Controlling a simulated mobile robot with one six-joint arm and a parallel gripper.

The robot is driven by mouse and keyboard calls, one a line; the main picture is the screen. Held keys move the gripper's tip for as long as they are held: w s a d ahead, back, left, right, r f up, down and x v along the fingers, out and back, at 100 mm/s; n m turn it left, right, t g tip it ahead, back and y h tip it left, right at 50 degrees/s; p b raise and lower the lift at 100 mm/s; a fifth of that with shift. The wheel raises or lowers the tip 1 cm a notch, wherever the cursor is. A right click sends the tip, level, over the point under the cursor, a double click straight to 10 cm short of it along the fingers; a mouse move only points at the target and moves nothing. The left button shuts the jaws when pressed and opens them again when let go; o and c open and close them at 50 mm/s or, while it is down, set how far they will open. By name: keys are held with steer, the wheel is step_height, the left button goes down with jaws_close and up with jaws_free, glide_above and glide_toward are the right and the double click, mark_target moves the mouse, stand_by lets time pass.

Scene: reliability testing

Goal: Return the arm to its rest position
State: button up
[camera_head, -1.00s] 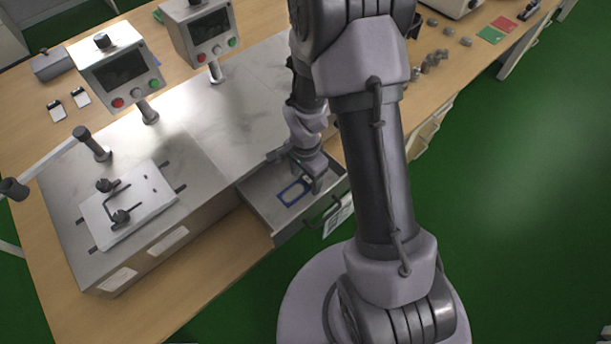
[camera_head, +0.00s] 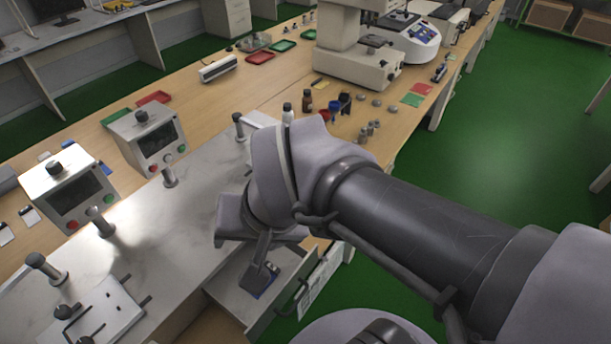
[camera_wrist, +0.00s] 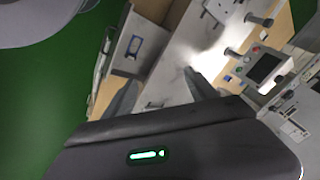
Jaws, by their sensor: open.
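My arm crosses the right half of the head view, its upper links raised in front of the bench. My gripper (camera_wrist: 162,90) shows in the wrist view with its two dark fingers spread apart and nothing between them. It is above the bench and apart from the open drawer (camera_wrist: 118,66). In the head view, the drawer (camera_head: 228,297) and the blue frame (camera_head: 266,287) are partly hidden behind my arm.
A metal-topped station (camera_head: 135,240) carries posts and stands beside control boxes with screens (camera_head: 68,188). Small bottles (camera_head: 307,102) and grey weights stand behind my arm. A microscope-like device (camera_head: 345,62) is further back. Open green floor (camera_head: 500,130) lies to the right.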

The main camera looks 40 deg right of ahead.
steer(key=s+r+n, duration=0.1)
steer(key=s+a, duration=0.1)
steer(key=shift+s+a+r+n+t, duration=0.1)
steer(key=shift+s+r+n+t, duration=0.25)
steer(key=shift+s+n+t, duration=0.05)
steer(key=shift+f+b, duration=1.75)
steer(key=shift+b, duration=0.05)
